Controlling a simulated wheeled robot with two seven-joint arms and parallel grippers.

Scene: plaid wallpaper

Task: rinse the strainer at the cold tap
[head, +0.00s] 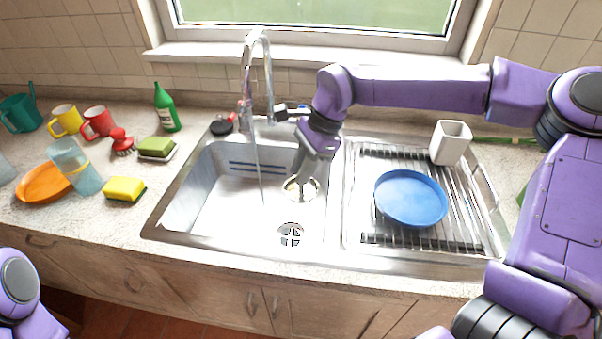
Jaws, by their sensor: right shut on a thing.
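The strainer (293,190) is a small, round, shiny metal piece over the right part of the sink basin (215,205). My right gripper (302,180) points down and is shut on it; the fingers cover part of it. The chrome tap (247,75) arches over the basin, and a thin stream of water (258,160) falls from it, left of the strainer and apart from it. A red mark (240,106) and a blue mark (302,106) flank the tap base. My left gripper is out of view; only part of its arm shows at lower left.
The drain (291,234) is in the basin floor. A blue plate (410,198) and white cup (451,143) stand on the rack at right. Sponges (125,189), mugs (97,122), a green bottle (165,110) and a clear glass (76,168) crowd the left counter.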

